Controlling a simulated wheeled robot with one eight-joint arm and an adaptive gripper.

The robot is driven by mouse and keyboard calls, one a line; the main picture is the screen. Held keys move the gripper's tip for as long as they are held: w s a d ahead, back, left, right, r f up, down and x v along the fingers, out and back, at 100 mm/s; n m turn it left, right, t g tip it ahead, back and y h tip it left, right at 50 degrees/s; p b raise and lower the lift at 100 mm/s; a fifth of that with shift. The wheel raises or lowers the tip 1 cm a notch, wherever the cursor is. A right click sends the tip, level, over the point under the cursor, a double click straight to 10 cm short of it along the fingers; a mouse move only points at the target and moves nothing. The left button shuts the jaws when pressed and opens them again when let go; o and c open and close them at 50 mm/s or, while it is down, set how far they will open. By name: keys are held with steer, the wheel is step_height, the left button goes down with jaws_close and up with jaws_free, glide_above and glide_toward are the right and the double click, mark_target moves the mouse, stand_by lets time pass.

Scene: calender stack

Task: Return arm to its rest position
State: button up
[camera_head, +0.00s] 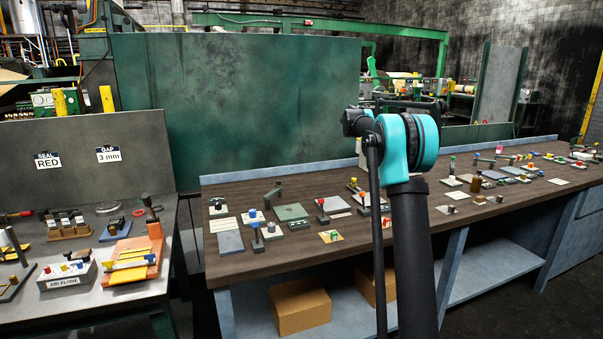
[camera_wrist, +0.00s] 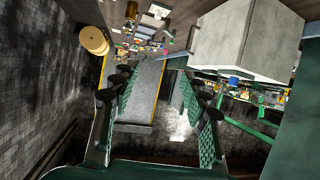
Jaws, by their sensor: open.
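My gripper shows in the wrist view (camera_wrist: 160,108) with its two green finger pads spread well apart. It is open, and nothing is between the fingers. The wrist view looks out over the hall and the floor, away from the bench tops. In the head view my dark arm with its teal joint stands upright in front of the long wooden bench (camera_head: 290,258). My gripper cannot be made out in the head view.
The wooden bench carries many small parts and blocks. A grey bench (camera_head: 95,295) at left holds an orange tray (camera_head: 133,262) and an AIRFLOW box (camera_head: 67,274). Cardboard boxes (camera_head: 300,306) sit on the lower shelf. A green panel (camera_head: 240,105) stands behind.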

steer(key=s+a+f+n+y, duration=0.3)
steer(key=s+a+f, duration=0.3)
steer(key=s+f, duration=0.5)
steer(key=s+a+f+n+g+y, duration=0.1)
steer(key=s+a+f+n+y, duration=0.3)
steer(key=s+f, duration=0.7)
steer(key=s+a+f+n+g+y, duration=0.1)
steer(key=s+a+f+n+y, duration=0.3)
steer(key=s, duration=3.2)
steer(key=a+f, duration=0.4)
steer(key=f, duration=0.3)
steer(key=shift+a+f+n, duration=0.25)
steer(key=shift+a+n, duration=0.05)
steer(key=shift+n, duration=0.1)
